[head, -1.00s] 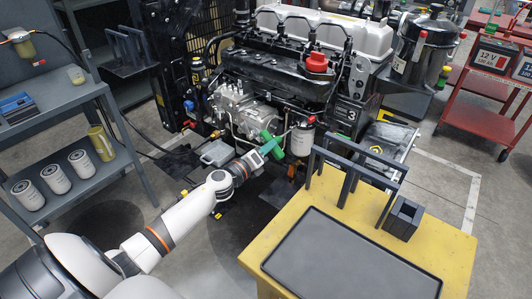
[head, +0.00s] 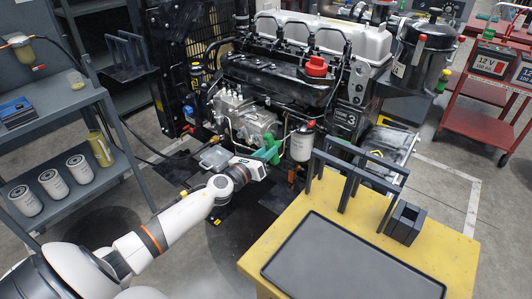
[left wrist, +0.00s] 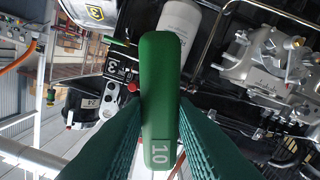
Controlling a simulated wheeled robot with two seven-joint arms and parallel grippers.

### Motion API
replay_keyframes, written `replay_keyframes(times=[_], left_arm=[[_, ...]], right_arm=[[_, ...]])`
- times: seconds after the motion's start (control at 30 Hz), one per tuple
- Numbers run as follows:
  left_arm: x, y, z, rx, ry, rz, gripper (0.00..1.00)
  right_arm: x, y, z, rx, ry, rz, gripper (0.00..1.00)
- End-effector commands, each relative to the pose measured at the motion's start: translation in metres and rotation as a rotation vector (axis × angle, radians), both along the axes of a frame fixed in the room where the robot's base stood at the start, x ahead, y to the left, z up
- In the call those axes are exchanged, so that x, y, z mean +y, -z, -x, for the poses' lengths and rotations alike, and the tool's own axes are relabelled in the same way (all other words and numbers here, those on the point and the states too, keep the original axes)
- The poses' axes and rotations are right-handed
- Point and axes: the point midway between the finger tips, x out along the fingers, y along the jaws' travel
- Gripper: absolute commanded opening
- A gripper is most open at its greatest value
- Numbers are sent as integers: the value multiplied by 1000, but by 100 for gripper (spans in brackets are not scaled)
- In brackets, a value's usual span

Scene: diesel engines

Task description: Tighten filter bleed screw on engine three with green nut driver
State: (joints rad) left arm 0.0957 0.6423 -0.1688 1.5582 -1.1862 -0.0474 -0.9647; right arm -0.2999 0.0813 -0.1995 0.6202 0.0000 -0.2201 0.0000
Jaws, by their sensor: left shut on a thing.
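Engine three (head: 349,119) stands at the back centre with a "3" plate on its side. Its white filter (head: 302,143) hangs at the lower right, under a head with a red part (head: 311,123); the filter also shows in the left wrist view (left wrist: 180,22). My left gripper (head: 262,160) is shut on the green nut driver (head: 270,149), just left of the filter. In the left wrist view the driver's handle (left wrist: 160,90), marked "10", lies between the two green fingers. I cannot make out the bleed screw or whether the driver's tip touches it. My right gripper is out of view.
A yellow table (head: 448,230) with a black tray (head: 350,262), a dark rack (head: 345,185) and a dark holder (head: 404,222) stands at the front right. A grey shelf (head: 85,222) with several filters stands at left. A red cart (head: 480,125) is at right.

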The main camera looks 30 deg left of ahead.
Motion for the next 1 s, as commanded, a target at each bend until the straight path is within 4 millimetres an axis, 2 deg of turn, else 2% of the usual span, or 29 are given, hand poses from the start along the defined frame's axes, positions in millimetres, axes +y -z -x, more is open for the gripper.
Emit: replay_keyframes(times=[0.27,0.73,1.0], left_arm=[[0,-1,1,-2,-1,2,0],[2,-1,18,0,-1,3,0],[2,-1,19,-2,-1,3,0]], right_arm=[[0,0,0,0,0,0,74],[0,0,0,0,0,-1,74],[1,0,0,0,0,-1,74]])
